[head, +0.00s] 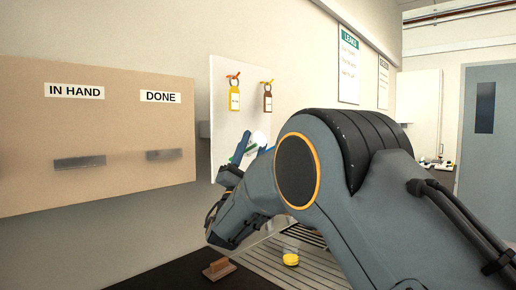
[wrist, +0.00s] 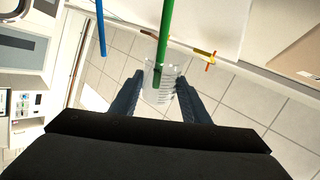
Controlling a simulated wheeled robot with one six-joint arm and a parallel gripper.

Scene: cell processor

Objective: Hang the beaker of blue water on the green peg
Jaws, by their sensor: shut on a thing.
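The beaker (wrist: 168,88) is clear, with white graduation marks, and sits between the fingers of my gripper (wrist: 157,82) in the wrist view. My gripper is shut on it. I cannot make out blue water in it. The green peg (wrist: 165,38) comes down from the top of the wrist view, and its tip end overlaps the beaker. I cannot tell whether the peg is inside the beaker or only in front of it.
A blue peg (wrist: 101,28) is left of the green one. A yellow tag (head: 235,96) and a brown tag (head: 267,98) hang higher on the white board (head: 220,130). A tan board (head: 100,125) reads "IN HAND" and "DONE". A yellow round object (head: 291,260) lies below.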

